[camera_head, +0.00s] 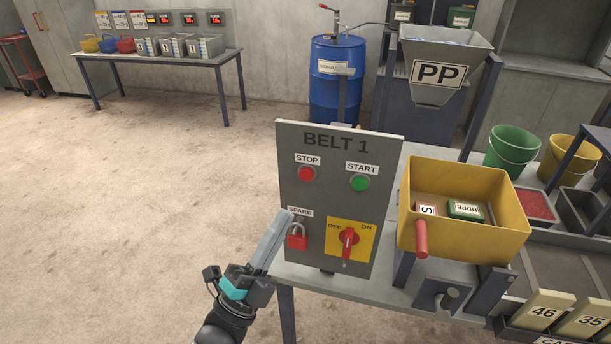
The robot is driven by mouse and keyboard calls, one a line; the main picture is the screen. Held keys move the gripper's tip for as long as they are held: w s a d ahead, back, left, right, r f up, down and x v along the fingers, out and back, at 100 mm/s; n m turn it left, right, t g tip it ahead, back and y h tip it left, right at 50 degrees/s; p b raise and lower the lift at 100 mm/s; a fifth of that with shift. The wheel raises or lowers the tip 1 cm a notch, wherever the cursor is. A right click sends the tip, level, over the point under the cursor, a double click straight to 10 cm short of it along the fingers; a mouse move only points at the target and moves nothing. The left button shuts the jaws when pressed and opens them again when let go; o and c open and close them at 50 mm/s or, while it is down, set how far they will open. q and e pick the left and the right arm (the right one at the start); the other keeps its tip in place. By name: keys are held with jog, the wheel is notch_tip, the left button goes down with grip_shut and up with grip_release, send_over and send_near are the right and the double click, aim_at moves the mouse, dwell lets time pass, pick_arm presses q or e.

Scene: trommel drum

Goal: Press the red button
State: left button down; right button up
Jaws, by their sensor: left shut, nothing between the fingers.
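The red button (306,174) sits at the upper left of the grey BELT 1 panel (327,267), under a STOP label. A green button (360,183) is to its right, under a START label. My left gripper (284,219) is shut and empty. Its fingertips are in front of the panel's left edge, below the red button and apart from it, by the SPARE label. A red padlock (297,241) hangs just right of the fingers. My right gripper is not in view.
A red rotary switch (348,243) on a yellow plate is low on the panel. A yellow bin (420,248) holding two labelled blocks stands to the right. A hopper marked PP (440,50) and a blue drum (326,95) are behind. The floor at left is clear.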

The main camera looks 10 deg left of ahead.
pick_arm(q)
jog(key=b, duration=0.3)
send_near(307, 171)
notch_tip(307, 171, up, 4)
jog(key=w+d, duration=0.2)
jog(key=shift+w+r, duration=0.15)
jog(key=shift+w, duration=0.2)
jog(key=shift+b, duration=0.35)
dwell(1.1)
jog(key=shift+w, duration=0.4)
jog(key=shift+w+b, duration=0.45)
jog(key=shift+b, duration=0.05)
dwell(0.5)
jog(key=shift+s, duration=0.15)
jog(key=shift+s+p, duration=0.5)
jog(key=shift+s, duration=0.25)
